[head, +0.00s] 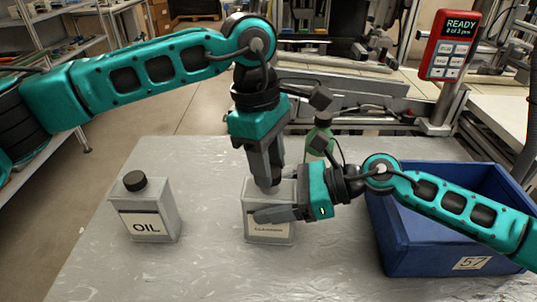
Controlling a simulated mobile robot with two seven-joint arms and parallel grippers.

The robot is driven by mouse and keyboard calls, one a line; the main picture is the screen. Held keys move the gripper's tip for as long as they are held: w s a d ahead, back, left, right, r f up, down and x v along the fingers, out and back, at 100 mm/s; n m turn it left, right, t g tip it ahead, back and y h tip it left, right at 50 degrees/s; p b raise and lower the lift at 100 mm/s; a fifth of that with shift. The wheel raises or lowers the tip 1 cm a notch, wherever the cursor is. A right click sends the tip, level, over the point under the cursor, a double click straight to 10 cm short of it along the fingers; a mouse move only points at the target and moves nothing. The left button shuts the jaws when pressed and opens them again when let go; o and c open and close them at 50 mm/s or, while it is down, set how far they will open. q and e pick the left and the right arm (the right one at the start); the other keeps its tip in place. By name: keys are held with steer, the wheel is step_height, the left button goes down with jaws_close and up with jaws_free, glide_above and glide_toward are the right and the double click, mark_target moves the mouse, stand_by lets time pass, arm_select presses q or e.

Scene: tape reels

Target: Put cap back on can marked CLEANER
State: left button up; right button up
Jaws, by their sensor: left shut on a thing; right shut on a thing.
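The grey can marked CLEANER (284,228) stands upright in the middle of the table. My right gripper (256,217) reaches in from the right and is shut on this can, its fingers across the front and partly over the label. My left gripper (268,186) points straight down over the top of the can, shut on what appears to be the cap. The fingers hide the cap and the can's neck, so I cannot tell whether the cap touches the neck.
A grey can marked OIL (146,226) with a black cap stands at the left. A blue crate (425,255) marked 57 is at the right. A green bottle (320,138) stands behind my grippers. The front left of the table (190,275) is clear. A red panel (449,46) reads READY.

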arm_select(q)
steer(key=shift+f, duration=0.6)
stand_by(0.5)
steer(key=m, duration=0.6)
steer(key=shift+g+y, duration=0.3)
steer(key=shift+g, duration=0.1)
steer(key=m, duration=0.5)
steer(key=shift+d+y, duration=0.15)
steer(key=shift+y, duration=0.25)
steer(key=m, duration=0.5)
steer(key=shift+y, duration=0.4)
steer(key=o, duration=1)
